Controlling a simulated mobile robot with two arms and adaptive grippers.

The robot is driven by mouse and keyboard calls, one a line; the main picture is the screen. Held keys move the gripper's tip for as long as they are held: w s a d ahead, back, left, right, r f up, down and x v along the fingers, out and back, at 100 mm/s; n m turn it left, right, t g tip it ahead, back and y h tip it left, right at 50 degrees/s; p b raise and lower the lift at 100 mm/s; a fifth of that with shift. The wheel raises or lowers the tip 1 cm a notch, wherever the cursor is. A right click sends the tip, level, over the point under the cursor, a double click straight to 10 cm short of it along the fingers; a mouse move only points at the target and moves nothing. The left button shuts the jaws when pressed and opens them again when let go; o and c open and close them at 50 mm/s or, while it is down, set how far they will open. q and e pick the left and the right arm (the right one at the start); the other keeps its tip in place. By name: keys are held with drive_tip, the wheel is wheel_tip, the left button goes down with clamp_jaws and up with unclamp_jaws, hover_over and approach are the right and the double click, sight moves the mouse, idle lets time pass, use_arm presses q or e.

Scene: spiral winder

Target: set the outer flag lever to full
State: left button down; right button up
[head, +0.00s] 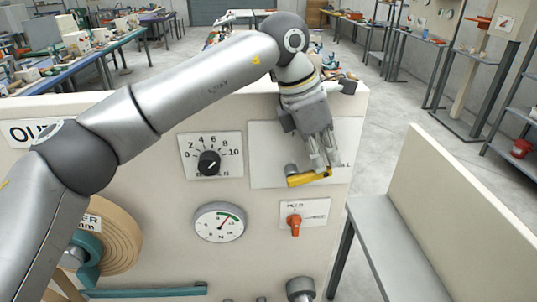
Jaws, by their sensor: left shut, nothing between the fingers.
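The flag lever is a yellow bar (306,179) on a grey pivot, set on a pale plate (265,150) at the upper right of the machine's front panel. It lies nearly level, its free end to the right and slightly raised. My left gripper (325,168) is shut and empty, pointing down at the lever's right end. Its fingertips overlap that end in the head view; I cannot tell if they touch. The gripper hides part of the plate's lettering; only "LL" shows at the right. My right gripper is not in view.
Around the lever the panel (160,255) carries a black numbered knob (209,162), a round gauge (219,222) and an orange switch (294,224). A grey bench (395,245) with a pale upright board stands at the right. Open floor lies behind it.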

sight(313, 172)
use_arm(q)
drive_tip(key=shift+d+f, duration=0.1)
drive_tip(key=shift+d, duration=0.25)
drive_tip(key=shift+d+f+y+p, duration=0.15)
drive_tip(key=shift+f+y+p, duration=0.15)
drive_tip(key=shift+y, duration=0.4)
drive_tip(key=shift+f, duration=0.1)
drive_tip(key=v, duration=1.2)
drive_tip(key=shift+d, duration=0.1)
